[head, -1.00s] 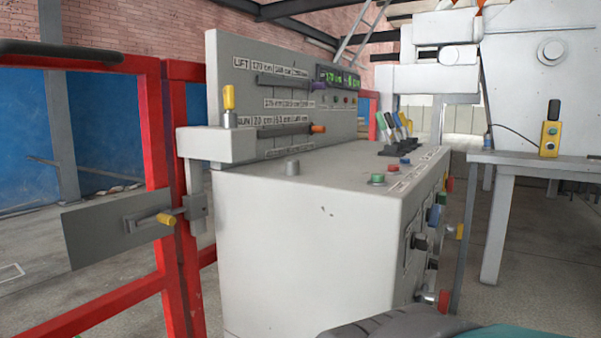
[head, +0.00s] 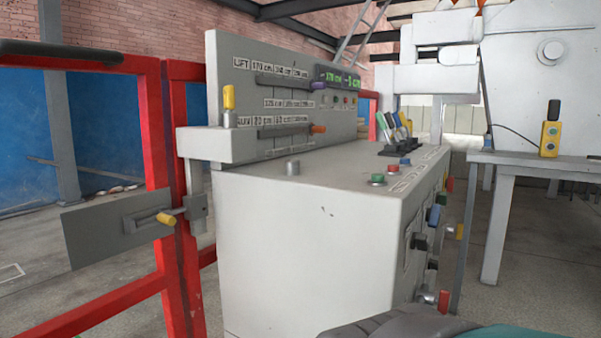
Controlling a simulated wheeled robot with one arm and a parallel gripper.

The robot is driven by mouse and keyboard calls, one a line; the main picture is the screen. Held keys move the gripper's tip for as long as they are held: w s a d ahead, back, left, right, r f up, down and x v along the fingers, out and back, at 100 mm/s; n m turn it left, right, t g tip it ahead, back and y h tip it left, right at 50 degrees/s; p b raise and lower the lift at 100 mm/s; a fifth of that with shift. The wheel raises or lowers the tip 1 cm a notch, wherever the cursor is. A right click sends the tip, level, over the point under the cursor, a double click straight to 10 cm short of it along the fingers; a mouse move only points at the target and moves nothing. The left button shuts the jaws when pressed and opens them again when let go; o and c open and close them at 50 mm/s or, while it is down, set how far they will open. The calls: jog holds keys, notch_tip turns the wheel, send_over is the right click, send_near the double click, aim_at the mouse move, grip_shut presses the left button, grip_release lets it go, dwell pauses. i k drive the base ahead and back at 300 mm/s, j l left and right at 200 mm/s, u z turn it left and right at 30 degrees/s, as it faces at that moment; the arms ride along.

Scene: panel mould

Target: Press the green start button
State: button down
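A green round push button (head: 378,179) sits on the sloping top of the large white control console (head: 310,240), near its front right edge. Red (head: 405,162) and blue (head: 392,169) buttons stand behind it in a row. Which button is the start button cannot be read from the labels. My gripper is not in view. Nothing is seen touching the green button.
An upright panel (head: 280,90) with sliders and a display rises behind. A red rail frame (head: 168,190) stands at left. Knobs (head: 420,242) stick out of the right side. A grey rounded object (head: 400,327) fills the bottom edge.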

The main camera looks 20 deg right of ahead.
aim_at(377, 178)
jog(key=j+z, duration=0.1)
jog(key=z, duration=2.15)
jog(key=k, duration=0.5)
jog(key=i+j, duration=0.3)
jog(key=j, duration=0.2)
jog(key=k+l, duration=0.15)
jog(key=l, duration=0.1)
